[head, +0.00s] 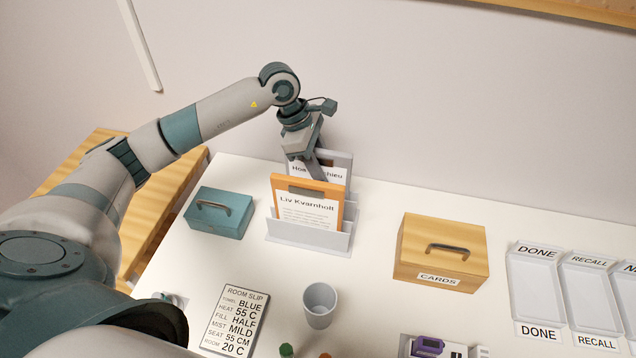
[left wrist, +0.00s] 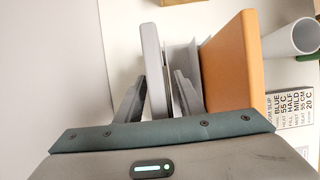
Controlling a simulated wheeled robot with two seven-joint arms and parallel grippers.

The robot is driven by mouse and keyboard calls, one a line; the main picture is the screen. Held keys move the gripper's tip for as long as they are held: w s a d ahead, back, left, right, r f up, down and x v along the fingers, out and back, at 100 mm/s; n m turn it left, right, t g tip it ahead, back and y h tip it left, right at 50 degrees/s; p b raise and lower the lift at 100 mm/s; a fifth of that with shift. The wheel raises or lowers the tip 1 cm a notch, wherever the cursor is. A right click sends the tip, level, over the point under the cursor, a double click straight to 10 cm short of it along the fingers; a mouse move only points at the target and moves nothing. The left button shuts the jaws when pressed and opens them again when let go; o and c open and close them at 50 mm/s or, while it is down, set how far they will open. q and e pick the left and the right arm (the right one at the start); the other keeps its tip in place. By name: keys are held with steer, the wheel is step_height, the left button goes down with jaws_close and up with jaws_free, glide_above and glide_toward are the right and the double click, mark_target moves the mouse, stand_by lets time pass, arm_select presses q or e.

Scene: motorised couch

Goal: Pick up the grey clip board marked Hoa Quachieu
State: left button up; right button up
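The grey clip board (head: 343,163) stands upright in the back of a pale rack (head: 300,234). Its label reads "Hoa ...hieu", with the middle hidden by my gripper. The orange clip board (head: 307,213) marked "Liv Kvarnholt" stands in front of it. My left gripper (head: 314,165) reaches down from above at the grey board's top edge. In the left wrist view the grey board (left wrist: 154,72) is between the two fingers of my left gripper (left wrist: 158,92), with a gap showing on the right finger's side. The orange board (left wrist: 228,62) is to the right, outside the fingers. My right gripper is not in view.
A teal box (head: 220,212) stands left of the rack, a wooden cards box (head: 440,250) to the right. A grey cup (head: 320,305) and a room slip (head: 236,320) are in front. Labelled trays (head: 540,285) are at far right. The wall is close behind.

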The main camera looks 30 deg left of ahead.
arm_select(q)
steer(key=shift+f, duration=0.1)
stand_by(0.3)
jaws_close()
